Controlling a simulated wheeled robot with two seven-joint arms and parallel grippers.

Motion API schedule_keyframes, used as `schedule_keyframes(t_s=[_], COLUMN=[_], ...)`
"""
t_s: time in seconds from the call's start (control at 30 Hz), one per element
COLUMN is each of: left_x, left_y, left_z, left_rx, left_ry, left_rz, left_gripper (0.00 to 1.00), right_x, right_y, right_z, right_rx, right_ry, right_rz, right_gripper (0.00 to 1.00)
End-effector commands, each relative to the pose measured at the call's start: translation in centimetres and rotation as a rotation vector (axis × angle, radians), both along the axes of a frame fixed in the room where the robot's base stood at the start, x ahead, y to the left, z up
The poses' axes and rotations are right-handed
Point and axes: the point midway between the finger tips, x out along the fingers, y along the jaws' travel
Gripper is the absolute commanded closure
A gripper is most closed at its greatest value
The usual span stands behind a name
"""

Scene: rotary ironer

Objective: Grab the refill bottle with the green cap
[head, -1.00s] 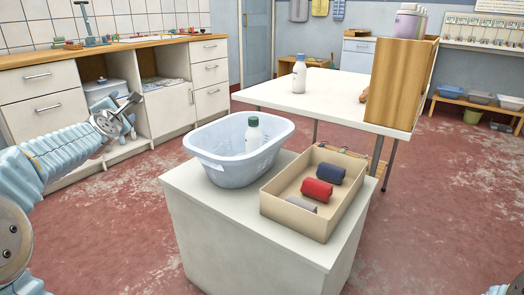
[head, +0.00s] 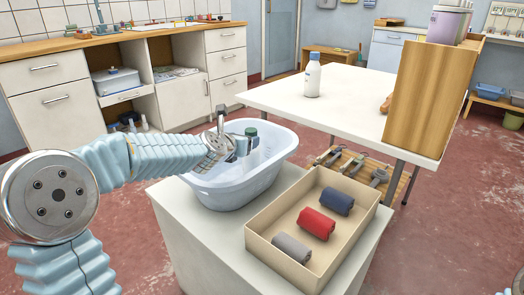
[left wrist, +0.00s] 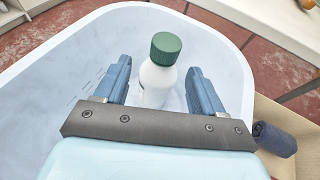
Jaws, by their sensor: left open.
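The refill bottle with the green cap (left wrist: 160,72) is white and stands in the light blue basin (left wrist: 70,58). In the head view its green cap (head: 251,132) shows above the basin (head: 268,165), with the body mostly hidden. My left gripper (left wrist: 162,75) is open, with its two blue fingers on either side of the bottle in the left wrist view. A gap shows between the bottle and each finger. In the head view my left gripper (head: 235,146) reaches into the basin from the left. My right gripper is not in view.
A beige box (head: 262,222) with rolled red, blue and grey cloths stands right of the basin on the white cabinet. Another white bottle, with a blue cap (head: 313,76), stands on the white table (head: 275,97) behind.

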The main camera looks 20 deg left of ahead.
Motion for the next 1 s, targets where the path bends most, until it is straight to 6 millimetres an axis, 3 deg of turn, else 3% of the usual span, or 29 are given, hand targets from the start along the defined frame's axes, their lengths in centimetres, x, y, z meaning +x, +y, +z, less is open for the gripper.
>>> schedule_keyframes(t_s=[0.27,0.5,0.8,0.87,1.0], left_x=[2.8,6.4,7.1,7.1,7.1], left_y=[0.1,0.1,0.2,0.2,0.2], left_z=[-0.7,-1.8,-2.2,-2.2,-2.2], left_rx=[0.001,0.003,0.003,0.003,0.003], left_ry=[0.0,0.0,-0.002,-0.002,-0.001], left_rz=[0.001,0.0,0.001,0.001,0.001], left_gripper=[0.31,0.31,0.31,0.37,0.59], right_x=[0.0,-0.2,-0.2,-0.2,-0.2], right_y=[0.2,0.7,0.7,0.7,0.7], right_z=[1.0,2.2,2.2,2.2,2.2], right_rx=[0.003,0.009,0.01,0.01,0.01], right_ry=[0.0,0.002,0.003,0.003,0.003], right_rz=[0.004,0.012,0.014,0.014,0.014], right_gripper=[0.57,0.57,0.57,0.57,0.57])
